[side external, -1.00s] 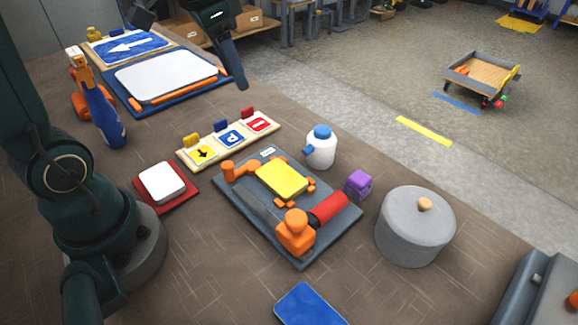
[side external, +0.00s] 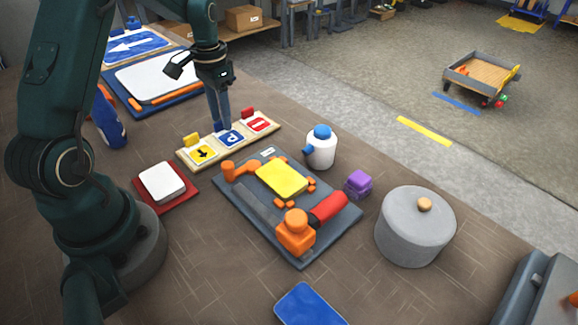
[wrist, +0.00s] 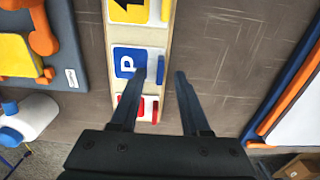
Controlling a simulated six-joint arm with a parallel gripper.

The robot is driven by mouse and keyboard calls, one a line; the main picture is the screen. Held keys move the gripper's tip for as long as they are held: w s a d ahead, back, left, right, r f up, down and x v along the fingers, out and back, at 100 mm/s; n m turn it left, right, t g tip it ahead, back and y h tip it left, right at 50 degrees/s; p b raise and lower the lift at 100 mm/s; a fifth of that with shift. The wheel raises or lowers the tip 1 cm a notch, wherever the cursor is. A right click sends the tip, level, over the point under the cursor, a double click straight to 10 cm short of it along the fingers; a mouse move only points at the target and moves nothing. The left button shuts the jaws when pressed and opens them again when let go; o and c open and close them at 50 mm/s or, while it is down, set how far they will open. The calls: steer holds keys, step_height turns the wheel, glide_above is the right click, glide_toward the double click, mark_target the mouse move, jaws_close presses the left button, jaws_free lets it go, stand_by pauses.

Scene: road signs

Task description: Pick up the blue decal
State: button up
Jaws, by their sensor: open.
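The blue decal (side external: 231,138) with a white P lies in the middle slot of a pale wooden strip (side external: 210,151), between a yellow decal with a black arrow (side external: 203,153) and a red decal (side external: 258,124). In the wrist view the blue decal (wrist: 127,64) is left of the fingertips. My gripper (side external: 219,122) points down at the back edge of the blue decal, its fingers covering where the blue tab stood. In the wrist view my gripper (wrist: 171,74) is open, one fingertip over the decal's right edge and the other over the table. Contact cannot be told.
A grey tool board (side external: 330,225) with a yellow block and orange and red tools lies in front of the strip. A white bottle with a blue cap (side external: 320,150) stands right of it. A framed white panel (side external: 160,76) lies behind.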

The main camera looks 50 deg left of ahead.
steer(key=shift+f, duration=0.5)
jaws_close()
steer(key=shift+r, duration=0.1)
steer(key=shift+r, duration=0.65)
step_height(320, 180, up, 3)
steer(key=shift+f, duration=0.1)
steer(key=s+a+r, duration=0.6)
steer(key=s+r, duration=0.4)
steer(key=shift+r, duration=0.15)
